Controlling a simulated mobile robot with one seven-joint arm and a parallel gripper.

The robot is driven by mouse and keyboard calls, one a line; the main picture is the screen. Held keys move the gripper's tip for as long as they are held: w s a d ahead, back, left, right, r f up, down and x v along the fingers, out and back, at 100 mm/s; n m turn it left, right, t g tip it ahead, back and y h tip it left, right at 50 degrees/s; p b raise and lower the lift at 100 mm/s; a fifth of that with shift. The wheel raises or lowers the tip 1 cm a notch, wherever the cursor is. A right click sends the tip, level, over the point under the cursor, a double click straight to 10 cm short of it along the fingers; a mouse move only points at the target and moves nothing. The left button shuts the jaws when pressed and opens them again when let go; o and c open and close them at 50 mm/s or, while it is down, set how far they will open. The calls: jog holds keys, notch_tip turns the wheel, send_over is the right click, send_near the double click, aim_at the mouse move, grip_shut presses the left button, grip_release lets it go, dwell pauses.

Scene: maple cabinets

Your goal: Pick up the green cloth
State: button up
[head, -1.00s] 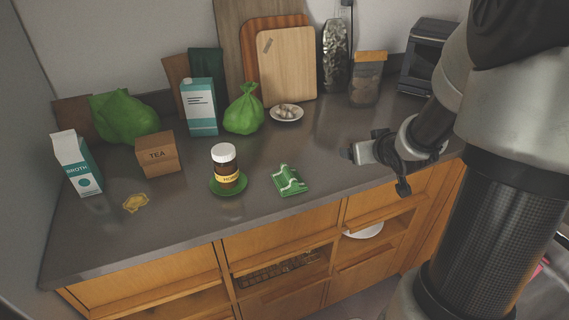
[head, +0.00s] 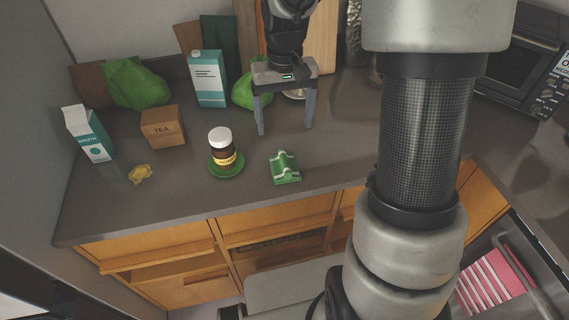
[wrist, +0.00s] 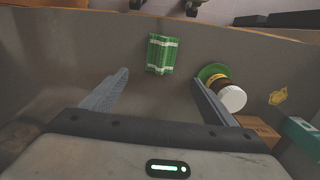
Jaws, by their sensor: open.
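The green cloth (head: 285,167) lies folded on the grey counter near its front edge, with pale stripes across it. In the wrist view the cloth (wrist: 162,54) lies beyond my fingertips, roughly between their lines. My gripper (head: 284,130) is open and empty, with its fingers pointing down above the counter behind the cloth. In the wrist view its two fingers (wrist: 160,76) are spread wide and do not touch the cloth.
A brown jar with a white lid (head: 221,148) stands on a green saucer (head: 227,174) left of the cloth. A tea box (head: 163,127), a broth carton (head: 89,134) and a yellow item (head: 140,173) are farther left. The counter right of the cloth is clear.

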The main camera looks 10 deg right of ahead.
aim_at(284, 157)
notch_tip(284, 157, down, 8)
jog(key=shift+f, duration=0.1)
jog(key=f, duration=0.5)
jog(key=shift+s+a, duration=0.15)
jog(key=shift+s, duration=0.05)
jog(key=c, duration=1.1)
notch_tip(284, 157, up, 10)
